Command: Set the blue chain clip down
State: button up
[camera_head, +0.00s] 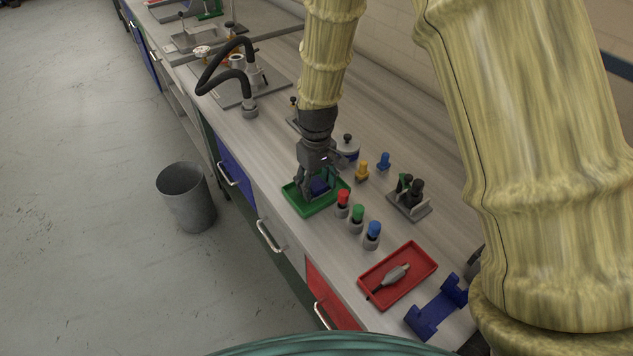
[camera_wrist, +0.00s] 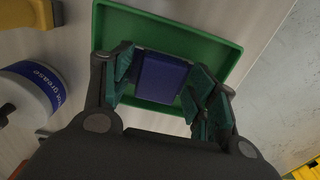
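The blue chain clip (camera_wrist: 163,77) is a dark blue block between my gripper's two green-padded fingers in the wrist view. The pads appear to touch it on both sides. In the head view the clip (camera_head: 320,186) shows partly, between the fingers and over the green tray (camera_head: 304,209). My gripper (camera_head: 318,190) points down inside the tray's outline. The tray also shows in the wrist view (camera_wrist: 215,38), around and behind the clip. I cannot tell whether the clip's underside touches the tray floor.
Red, green and blue-capped holders (camera_head: 357,217) stand just right of the tray. A white grease tub (camera_wrist: 35,88) is beside my gripper. A red tray (camera_head: 415,257) with a grey tool and a blue cradle (camera_head: 437,306) lie nearer. The bench's front edge is close to the green tray.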

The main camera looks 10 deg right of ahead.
aim_at(317, 184)
notch_tip(317, 184, up, 12)
jog(key=b, duration=0.2)
jog(key=shift+r, duration=0.15)
dwell(0.7)
